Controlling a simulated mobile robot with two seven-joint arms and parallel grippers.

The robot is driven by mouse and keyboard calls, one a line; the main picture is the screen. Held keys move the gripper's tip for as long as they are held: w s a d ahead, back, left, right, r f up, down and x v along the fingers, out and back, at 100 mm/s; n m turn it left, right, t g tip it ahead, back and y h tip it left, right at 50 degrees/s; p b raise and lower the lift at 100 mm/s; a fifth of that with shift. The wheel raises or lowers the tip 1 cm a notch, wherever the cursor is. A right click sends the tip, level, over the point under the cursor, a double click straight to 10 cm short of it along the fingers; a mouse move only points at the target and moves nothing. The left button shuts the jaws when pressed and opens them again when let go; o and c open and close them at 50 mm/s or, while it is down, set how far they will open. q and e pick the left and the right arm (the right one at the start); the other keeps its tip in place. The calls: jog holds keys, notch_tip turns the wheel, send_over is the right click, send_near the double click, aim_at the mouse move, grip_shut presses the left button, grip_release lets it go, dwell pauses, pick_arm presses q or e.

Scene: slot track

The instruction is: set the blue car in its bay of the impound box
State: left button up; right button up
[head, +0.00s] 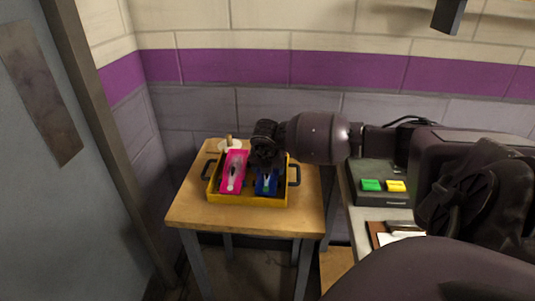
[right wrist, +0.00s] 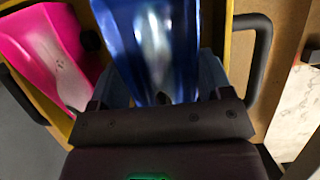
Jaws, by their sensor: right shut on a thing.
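The blue car (head: 266,185) is at the right side of the yellow impound box (head: 248,202), beside a pink car (head: 233,171) on the left. My right gripper (head: 267,168) reaches down over the box from the right and is shut on the blue car. In the right wrist view the blue car (right wrist: 152,45) sits between the two fingers (right wrist: 158,88), with the pink car (right wrist: 45,50) to its left. I cannot tell whether the blue car's underside touches the box floor. My left gripper is not in view.
The box stands on a small wooden table (head: 195,212), with black handles (head: 295,174) at its sides. To the right is a counter with a dark device bearing green (head: 371,185) and yellow (head: 396,186) buttons. A wall is behind.

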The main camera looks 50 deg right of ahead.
jog(key=shift+f, duration=0.15)
jog(key=o, duration=1)
